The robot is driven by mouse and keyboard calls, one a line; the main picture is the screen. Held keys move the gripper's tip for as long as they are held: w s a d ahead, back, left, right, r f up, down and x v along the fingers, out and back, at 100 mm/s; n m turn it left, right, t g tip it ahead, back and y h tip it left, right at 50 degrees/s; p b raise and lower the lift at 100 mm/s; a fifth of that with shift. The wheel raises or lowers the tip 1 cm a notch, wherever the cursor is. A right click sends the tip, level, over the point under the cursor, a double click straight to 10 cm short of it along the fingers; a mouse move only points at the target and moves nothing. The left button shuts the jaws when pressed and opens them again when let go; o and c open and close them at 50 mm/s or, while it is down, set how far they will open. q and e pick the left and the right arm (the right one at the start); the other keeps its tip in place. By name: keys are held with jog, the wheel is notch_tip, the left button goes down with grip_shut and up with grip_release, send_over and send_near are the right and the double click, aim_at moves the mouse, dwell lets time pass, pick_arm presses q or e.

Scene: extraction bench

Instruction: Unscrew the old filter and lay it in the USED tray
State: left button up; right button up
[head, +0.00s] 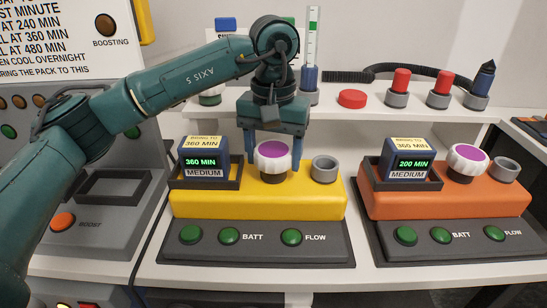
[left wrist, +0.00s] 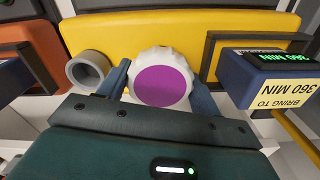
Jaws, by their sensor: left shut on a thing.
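The filter (head: 272,158), a white ribbed knob-shaped cap with a purple top, stands upright at the yellow unit (head: 258,202), above a dark collar. My left gripper (head: 274,148) reaches down from behind with its blue fingers on either side of the filter and is shut on it. In the left wrist view the filter (left wrist: 162,84) sits between both fingers. I cannot tell whether its thread is still engaged. No tray marked USED can be made out. My right gripper is not in view.
A grey open socket (head: 324,168) and a battery pack (head: 204,160) reading 360 MIN flank the filter closely. An orange unit (head: 440,203) with a similar purple-topped filter (head: 467,160) stands to the right. A shelf behind holds red-topped parts (head: 401,82) and a red button (head: 352,98).

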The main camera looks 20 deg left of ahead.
pick_arm(q)
jog(key=n, duration=1.1)
jog(key=shift+c, duration=0.2)
jog(key=n, duration=0.6)
jog(key=shift+o, duration=0.2)
jog(key=n, duration=0.4)
jog(key=shift+n, duration=0.3)
jog(key=o, duration=1.1)
